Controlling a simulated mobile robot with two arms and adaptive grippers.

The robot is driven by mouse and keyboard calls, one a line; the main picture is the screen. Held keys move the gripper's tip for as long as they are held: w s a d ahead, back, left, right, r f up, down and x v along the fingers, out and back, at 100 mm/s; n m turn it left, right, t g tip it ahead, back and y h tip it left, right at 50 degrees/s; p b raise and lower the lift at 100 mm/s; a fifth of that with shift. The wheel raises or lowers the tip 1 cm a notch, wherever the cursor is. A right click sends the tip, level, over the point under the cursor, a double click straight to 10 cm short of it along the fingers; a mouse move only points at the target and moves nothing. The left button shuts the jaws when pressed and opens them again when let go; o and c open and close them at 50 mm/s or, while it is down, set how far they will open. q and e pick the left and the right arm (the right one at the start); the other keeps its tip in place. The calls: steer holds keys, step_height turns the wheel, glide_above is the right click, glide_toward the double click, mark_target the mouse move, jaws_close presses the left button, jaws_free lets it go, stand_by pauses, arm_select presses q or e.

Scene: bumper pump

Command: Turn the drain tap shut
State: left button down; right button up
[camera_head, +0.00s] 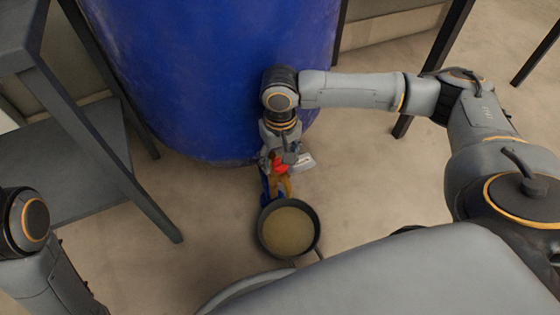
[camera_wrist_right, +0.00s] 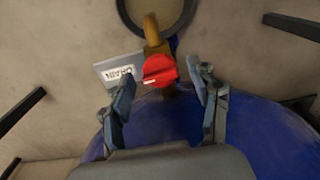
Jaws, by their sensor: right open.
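The drain tap has a red handle (camera_head: 281,168), which shows larger in the right wrist view (camera_wrist_right: 160,71). Its brass spout (camera_wrist_right: 152,32) points toward a dark round pan. A tag (camera_wrist_right: 117,72) reading "DRAIN" hangs beside the handle. My right gripper (camera_head: 280,152) is over the tap, at the foot of the blue barrel (camera_head: 215,70). In the wrist view my right gripper (camera_wrist_right: 163,80) is open, with one finger on each side of the red handle and gaps visible. The head view partly hides the handle behind the gripper. My left gripper is out of view.
The dark pan (camera_head: 318,230) stands on the floor below the spout, holding something brownish. A grey shelf stand (camera_head: 65,160) is left of the barrel. Dark legs stand behind on the right. The floor right of the tap is clear.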

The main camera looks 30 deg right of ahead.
steer(key=c, duration=1.2)
steer(key=shift+o, duration=0.2)
steer(key=shift+r+p, duration=0.1)
steer(key=shift+p, duration=0.3)
